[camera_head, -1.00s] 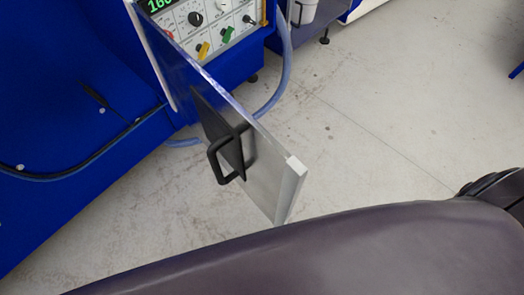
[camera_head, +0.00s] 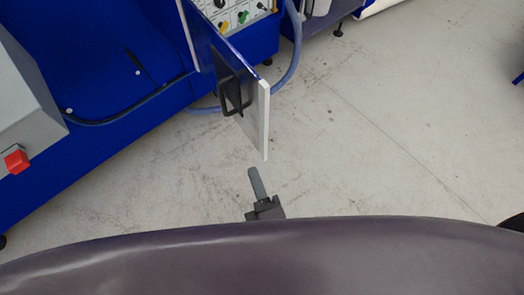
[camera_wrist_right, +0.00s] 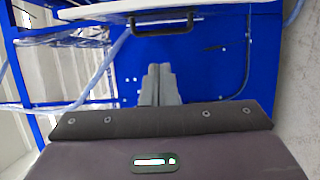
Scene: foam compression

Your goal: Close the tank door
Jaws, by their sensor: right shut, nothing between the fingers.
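The tank door (camera_head: 254,107) is a flat panel with a pale edge. It stands open, jutting out from the blue machine toward me. A black bracket-shaped handle (camera_head: 222,97) is on its left face. In the right wrist view the handle (camera_wrist_right: 160,31) lies beyond my fingers, below the door's pale edge (camera_wrist_right: 90,11). My right gripper (camera_head: 254,171) is shut and empty, with its grey fingers pointing up toward the door's near end and a gap between them. Its fingers also show in the wrist view (camera_wrist_right: 159,70), apart from the handle. My left gripper is out of view.
The blue machine (camera_head: 110,60) fills the upper left. A grey box with a red button (camera_head: 16,161) is at the left edge. A control panel (camera_head: 235,12) and a blue hose (camera_head: 293,50) are behind the door. The floor (camera_head: 400,130) to the right is clear.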

